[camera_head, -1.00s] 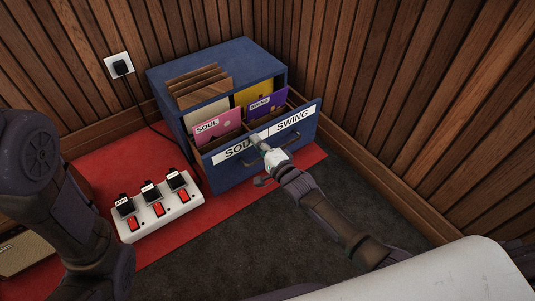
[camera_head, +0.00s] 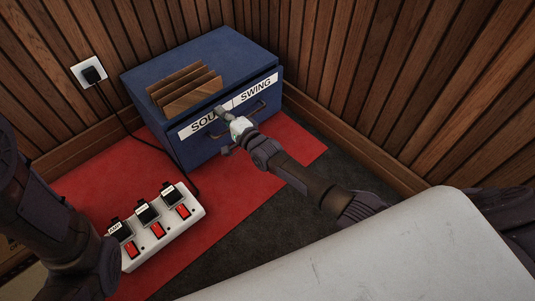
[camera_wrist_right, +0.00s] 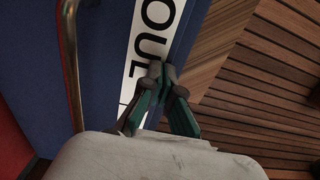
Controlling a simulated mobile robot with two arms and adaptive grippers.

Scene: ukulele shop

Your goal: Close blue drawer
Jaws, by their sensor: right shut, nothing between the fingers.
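The blue drawer (camera_head: 215,135) sits flush, or nearly so, in the blue cabinet (camera_head: 225,52). Its front bears "SOUL" and "SWING" labels and metal handles. No opening shows above its front, and the record sleeves inside are hidden. My right gripper (camera_head: 222,112) is shut and empty, with its fingertips at the drawer front between the labels. In the right wrist view the shut fingertips (camera_wrist_right: 161,72) are at the white label strip (camera_wrist_right: 150,30), beside a handle (camera_wrist_right: 70,60). My left arm shows at the left edge, but its gripper is not in view.
Wooden dividers (camera_head: 185,88) stand on the cabinet top. A white power strip (camera_head: 158,228) with several plugs lies on the red mat (camera_head: 95,185) at front left. A black cord runs to the wall socket (camera_head: 90,73). Slatted wood walls stand behind and to the right.

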